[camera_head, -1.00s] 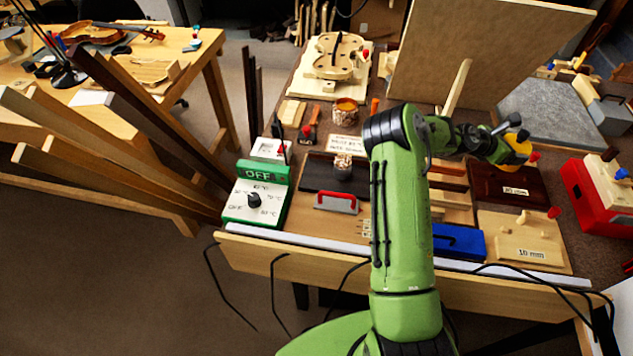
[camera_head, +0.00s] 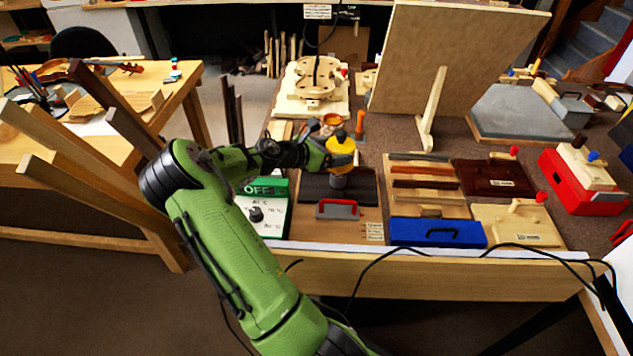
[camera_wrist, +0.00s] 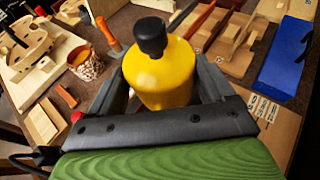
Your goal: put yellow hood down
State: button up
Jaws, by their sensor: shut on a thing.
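The yellow hood (camera_head: 341,143) is a yellow cylinder with a black knob on top. It also shows in the wrist view (camera_wrist: 158,78), upright between my two fingers. My gripper (camera_head: 328,150) is shut on it, above the dark mat (camera_head: 362,190). The lower end of the hood is hidden in the wrist view.
A red-handled tool (camera_head: 337,208) lies just in front. A blue box (camera_head: 437,233) and a row of wooden strips are to the right. A green control box (camera_head: 262,187) stands left. A violin body on a board (camera_head: 316,84) and a pot (camera_wrist: 86,64) are behind.

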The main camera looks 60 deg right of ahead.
aim_at(333, 173)
notch_tip(333, 173, down, 8)
jog(key=b, duration=0.3)
jog(key=shift+d+f, duration=0.1)
jog(key=shift+f, duration=0.1)
jog(key=shift+r, duration=0.15)
jog(key=o, duration=1)
jog(key=shift+w+a+r+p, duration=0.15)
jog(key=shift+a+p, duration=0.15)
jog(key=shift+p, duration=0.05)
jog(key=p+v, duration=0.3)
jog(key=v, duration=0.8)
jog(key=shift+a+r, duration=0.15)
jog(key=shift+a, duration=0.1)
